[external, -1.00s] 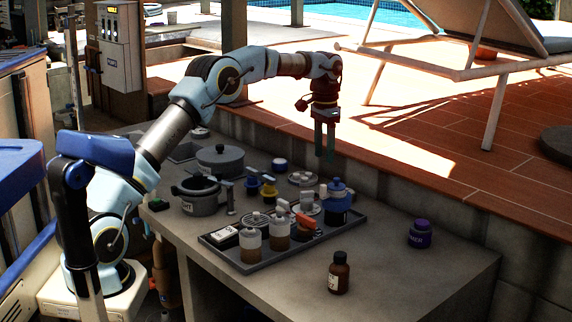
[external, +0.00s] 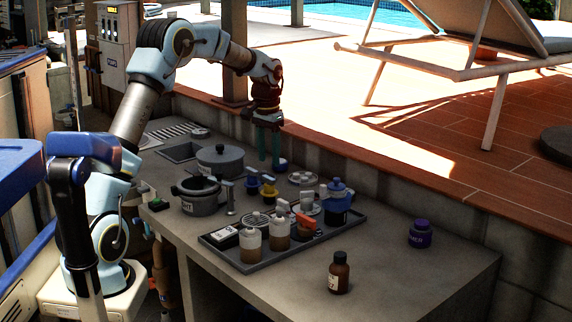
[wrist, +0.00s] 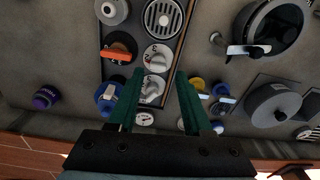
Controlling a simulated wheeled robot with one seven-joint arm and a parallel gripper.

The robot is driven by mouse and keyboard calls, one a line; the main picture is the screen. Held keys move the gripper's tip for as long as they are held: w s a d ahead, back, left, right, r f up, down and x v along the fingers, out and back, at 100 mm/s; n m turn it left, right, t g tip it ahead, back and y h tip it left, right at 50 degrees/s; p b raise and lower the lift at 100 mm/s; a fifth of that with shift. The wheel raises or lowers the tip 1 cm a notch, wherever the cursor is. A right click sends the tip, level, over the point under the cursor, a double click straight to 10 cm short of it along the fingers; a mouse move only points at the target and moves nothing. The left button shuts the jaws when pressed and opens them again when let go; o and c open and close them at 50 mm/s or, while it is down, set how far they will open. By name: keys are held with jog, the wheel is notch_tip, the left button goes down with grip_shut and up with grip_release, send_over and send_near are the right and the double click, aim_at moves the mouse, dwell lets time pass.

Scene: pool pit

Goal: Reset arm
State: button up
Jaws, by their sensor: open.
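My gripper (external: 269,148) hangs pointing down above the back of the grey counter (external: 400,255), to the right of the lidded pot. Its two green fingers are apart with nothing held between them. In the wrist view my gripper (wrist: 157,80) is open over the tray and the items around it. My arm is raised and bent at the elbow, with the forearm sloping down to the gripper.
A brown bottle (external: 339,273) and a purple jar (external: 420,234) stand to the right. A lidded pot (external: 220,160) and an open pot (external: 198,197) stand at left.

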jog(key=s+a+f+n, duration=0.3)
jog(key=s+a, duration=0.8)
jog(key=a, duration=0.1)
jog(key=s+a+f+n+t, duration=0.1)
jog(key=s+a+f+n, duration=0.2)
jog(key=s+a, duration=0.9)
jog(key=shift+a+f+n, duration=0.3)
jog(key=shift+a+f, duration=0.05)
jog(key=shift+f, duration=0.2)
jog(key=shift+o, duration=0.2)
dwell(0.5)
